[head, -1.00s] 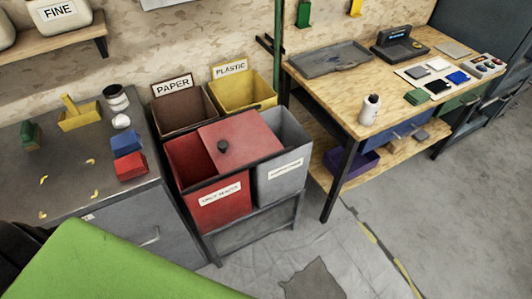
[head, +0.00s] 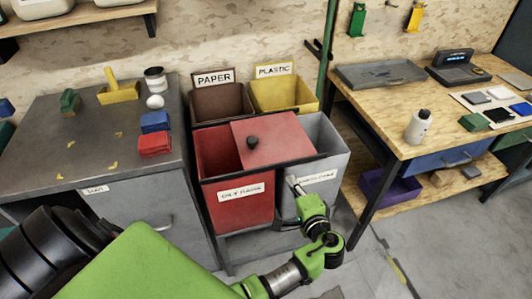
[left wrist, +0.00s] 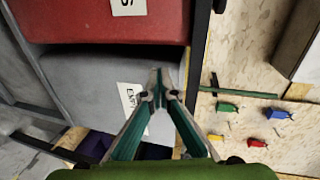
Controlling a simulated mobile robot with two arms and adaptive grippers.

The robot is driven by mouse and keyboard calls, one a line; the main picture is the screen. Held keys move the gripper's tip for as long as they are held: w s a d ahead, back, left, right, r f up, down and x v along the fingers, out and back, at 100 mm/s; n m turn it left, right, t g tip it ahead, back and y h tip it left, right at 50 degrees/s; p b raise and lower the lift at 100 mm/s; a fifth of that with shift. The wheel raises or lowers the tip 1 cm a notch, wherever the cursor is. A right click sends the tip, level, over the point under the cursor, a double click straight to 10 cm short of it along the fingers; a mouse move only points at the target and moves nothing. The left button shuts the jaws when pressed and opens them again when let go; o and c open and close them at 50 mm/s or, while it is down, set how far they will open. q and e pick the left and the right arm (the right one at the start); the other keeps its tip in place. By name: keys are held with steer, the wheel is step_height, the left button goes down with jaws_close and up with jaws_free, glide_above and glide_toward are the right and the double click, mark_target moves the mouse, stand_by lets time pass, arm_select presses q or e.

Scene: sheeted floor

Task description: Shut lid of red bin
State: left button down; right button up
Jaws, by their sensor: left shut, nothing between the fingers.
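The red bin (head: 240,207) stands in the front row of the bin stand. Its flat red lid (head: 285,132) with a black knob (head: 252,141) lies shifted to the right. The left part of the bin is open, and the lid overlaps the grey bin. My left gripper (head: 292,184) is shut and empty, in front of the grey bin, to the right of and below the knob. In the left wrist view, the shut fingertips (left wrist: 157,88) point toward the grey bin, with the red bin (left wrist: 80,20) above. My right gripper is not in view.
The grey bin (head: 328,160) stands right beside the red bin. Brown paper (head: 215,108) and yellow plastic (head: 285,95) bins stand behind. A grey cabinet (head: 60,140) is at left, a wooden workbench (head: 385,130) at right. A green post (head: 327,60) rises behind.

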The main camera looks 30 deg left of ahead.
mark_target(265, 152)
arm_select(q)
step_height(265, 152, up, 9)
steer(key=n+y, duration=0.2)
steer(key=y, duration=0.1)
steer(key=p+x, duration=0.1)
steer(key=x, duration=0.8)
steer(key=shift+a+r, duration=0.2)
steer(key=shift+a, duration=0.15)
steer(key=a, duration=0.1)
steer(key=s+a+p, duration=0.1)
steer(key=shift+s+a+f+p, duration=0.25)
steer(key=shift+a+f+p, duration=0.05)
steer(key=shift+a+p, duration=0.1)
steer(key=shift+s+a+f, duration=0.1)
steer(key=shift+s+a, duration=0.25)
steer(key=shift+s, duration=0.05)
steer(key=shift+f, duration=0.1)
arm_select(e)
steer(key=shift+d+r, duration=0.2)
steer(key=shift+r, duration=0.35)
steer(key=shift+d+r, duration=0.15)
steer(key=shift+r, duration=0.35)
